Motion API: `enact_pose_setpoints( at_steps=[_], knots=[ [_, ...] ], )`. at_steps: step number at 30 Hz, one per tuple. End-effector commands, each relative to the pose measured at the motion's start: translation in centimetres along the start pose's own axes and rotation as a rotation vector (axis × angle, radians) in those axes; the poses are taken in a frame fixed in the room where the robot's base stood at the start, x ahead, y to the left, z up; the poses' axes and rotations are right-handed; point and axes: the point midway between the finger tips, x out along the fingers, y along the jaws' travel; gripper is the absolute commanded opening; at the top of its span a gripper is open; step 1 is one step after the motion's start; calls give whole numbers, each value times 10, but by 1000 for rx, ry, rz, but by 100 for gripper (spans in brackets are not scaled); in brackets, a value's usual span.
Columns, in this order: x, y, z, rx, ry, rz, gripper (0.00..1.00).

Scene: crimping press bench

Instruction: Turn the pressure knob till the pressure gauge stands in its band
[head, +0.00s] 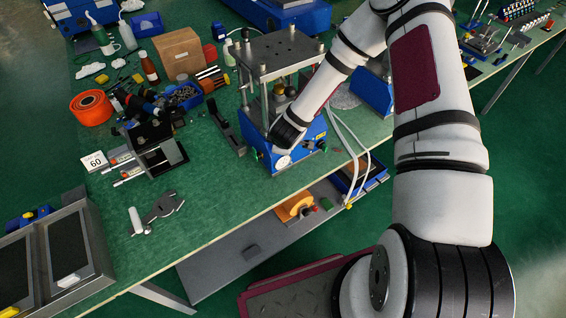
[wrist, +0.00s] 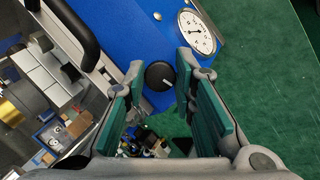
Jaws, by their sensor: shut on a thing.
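The pressure knob (wrist: 160,76) is round and black with a pale pointer line, on the blue front of the press (head: 279,55). My gripper (wrist: 160,84) is shut on it, a green-padded finger on each side. The pressure gauge (wrist: 196,32) is a white round dial beside the knob in the wrist view. Its dark needle shows, but the band and exact reading are too small to make out. In the head view the gauge (head: 283,161) is a small pale disc low on the blue base, and my wrist hides the knob.
A black fixture (head: 155,148), an adjustable wrench (head: 163,207) and a white card reading 60 (head: 94,161) lie left of the press on the green bench. A cardboard box (head: 179,52) stands behind. White hoses (head: 346,145) hang right of the press. The front bench strip is mostly clear.

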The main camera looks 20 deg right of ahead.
Motion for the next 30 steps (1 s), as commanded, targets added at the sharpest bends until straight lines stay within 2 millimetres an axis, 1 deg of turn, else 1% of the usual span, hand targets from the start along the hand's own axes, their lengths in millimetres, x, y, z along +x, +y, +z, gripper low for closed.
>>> enact_pose_setpoints(
  at_steps=[1,2,3,4,14,30],
  knots=[
    [1,-1,1,1,-2,-2,2],
    [1,-1,1,1,-2,-2,31],
    [0,-1,1,1,-2,-2,40],
    [0,-1,1,1,-2,-2,44],
    [-2,0,0,0,0,-1,44],
    [-49,1,0,1,-1,1,44]
  ],
)
